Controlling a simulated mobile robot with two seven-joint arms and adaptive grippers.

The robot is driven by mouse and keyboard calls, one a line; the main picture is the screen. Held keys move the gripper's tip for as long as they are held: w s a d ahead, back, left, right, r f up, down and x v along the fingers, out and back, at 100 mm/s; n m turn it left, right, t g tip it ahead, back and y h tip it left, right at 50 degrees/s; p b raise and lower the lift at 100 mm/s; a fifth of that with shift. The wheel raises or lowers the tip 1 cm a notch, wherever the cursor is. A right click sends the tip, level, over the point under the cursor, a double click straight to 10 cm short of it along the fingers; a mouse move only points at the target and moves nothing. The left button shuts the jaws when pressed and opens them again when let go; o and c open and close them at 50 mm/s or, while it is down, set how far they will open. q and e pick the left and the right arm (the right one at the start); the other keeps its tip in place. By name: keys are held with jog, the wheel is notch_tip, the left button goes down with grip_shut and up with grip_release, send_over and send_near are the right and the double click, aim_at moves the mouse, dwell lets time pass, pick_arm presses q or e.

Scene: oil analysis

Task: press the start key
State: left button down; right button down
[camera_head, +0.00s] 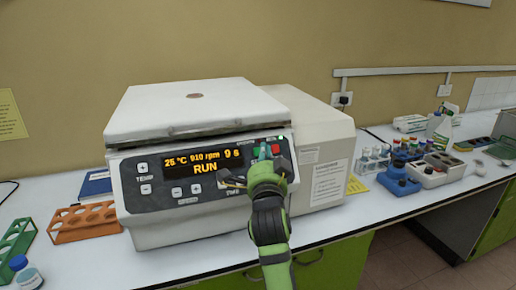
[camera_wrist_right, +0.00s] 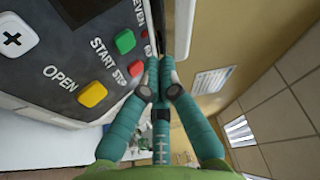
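The centrifuge (camera_head: 195,110) stands on the bench with its lid down. Its display (camera_head: 203,165) reads 25 °C, 910 rpm, 9 s and RUN. The green start key (camera_wrist_right: 125,41) and the red stop key (camera_wrist_right: 136,69) sit side by side on the panel, with the yellow open key (camera_wrist_right: 93,94) near them in the right wrist view. My right gripper (camera_head: 263,152) is in front of the panel's right end, and its teal fingertips (camera_wrist_right: 159,68) are together with nothing between them. Whether they touch the panel, I cannot tell. My left gripper is out of view.
An orange rack (camera_head: 85,222) and a green rack (camera_head: 17,240) stand left of the centrifuge. A grey-white tray (camera_head: 440,172), a blue holder (camera_head: 398,183) and several small bottles stand to the right. A small green light (camera_head: 281,137) shows at the panel's upper right.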

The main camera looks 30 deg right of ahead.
jog(key=shift+s+a+r+p, duration=0.15)
jog(key=shift+s+r+p, duration=0.2)
jog(key=shift+s, duration=0.25)
jog(key=shift+s+a+r+p, duration=0.1)
jog(key=shift+s+r+p, duration=0.15)
jog(key=shift+s+r, duration=0.25)
jog(key=shift+f, duration=0.15)
